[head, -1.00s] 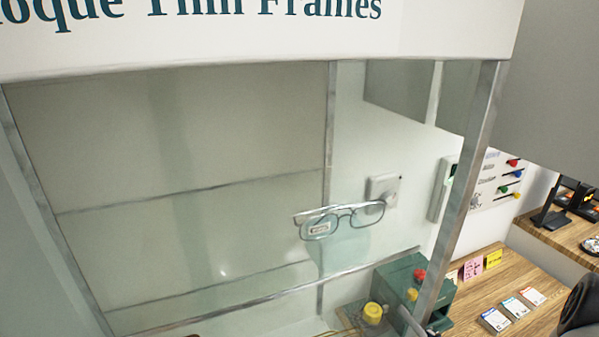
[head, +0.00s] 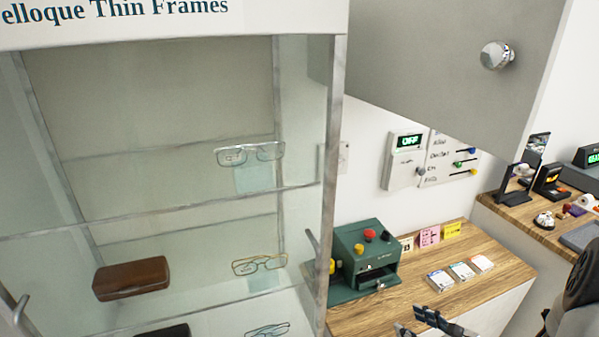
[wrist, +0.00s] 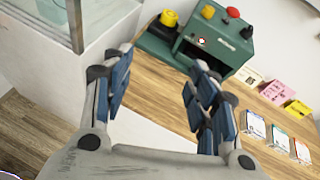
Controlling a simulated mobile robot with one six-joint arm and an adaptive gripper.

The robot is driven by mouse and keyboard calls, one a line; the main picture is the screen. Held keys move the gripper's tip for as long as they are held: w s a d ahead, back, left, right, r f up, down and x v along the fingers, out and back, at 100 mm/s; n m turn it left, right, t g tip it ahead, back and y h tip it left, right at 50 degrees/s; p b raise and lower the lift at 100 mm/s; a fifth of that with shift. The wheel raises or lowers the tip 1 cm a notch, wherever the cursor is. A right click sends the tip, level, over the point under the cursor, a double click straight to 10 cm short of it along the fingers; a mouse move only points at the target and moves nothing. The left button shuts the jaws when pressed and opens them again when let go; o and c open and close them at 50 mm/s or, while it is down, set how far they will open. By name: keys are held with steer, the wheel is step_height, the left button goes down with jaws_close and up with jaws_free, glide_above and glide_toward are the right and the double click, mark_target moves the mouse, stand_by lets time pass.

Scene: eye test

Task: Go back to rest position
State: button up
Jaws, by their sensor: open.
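My gripper (head: 424,325) shows at the bottom edge of the head view, in front of the wooden counter. In the wrist view my gripper (wrist: 160,68) has its two dark blue-padded fingers spread apart with nothing between them. It is over the wooden counter (wrist: 155,108), with the green box (wrist: 210,42) beyond the fingertips. Most of my arm is hidden; a dark rounded part of it seems to show at the lower right of the head view.
A glass cabinet (head: 338,130) holds glasses (head: 250,154), yellow-framed glasses (head: 260,264) and a brown case (head: 131,278). An open grey door panel (head: 430,50) juts out above. The green machine (head: 362,262) and several small cards (head: 461,270) stand on the counter (head: 400,305).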

steer(key=s+a+r+n+g+y, duration=0.3)
steer(key=a+r+n+g, duration=0.1)
steer(key=a+r+n, duration=0.5)
steer(key=s+a+r+n+g+h, duration=0.3)
steer(key=s+a+r+n+g, duration=0.2)
steer(key=s+a+r+n, duration=0.5)
steer(key=s+d+r+n+t+h, duration=0.1)
steer(key=s+d+r+n+h, duration=0.1)
steer(key=s, duration=0.4)
steer(key=s+d+r+n+t+h+b, duration=0.1)
steer(key=s+d+r+n+h, duration=0.1)
steer(key=s+n+h, duration=0.3)
steer(key=shift+s+d+n+t, duration=0.3)
steer(key=shift+s+d+n, duration=0.3)
steer(key=shift+n, duration=0.3)
steer(key=shift+a+r, duration=0.1)
steer(key=shift+r, duration=0.05)
steer(key=shift+c, duration=0.5)
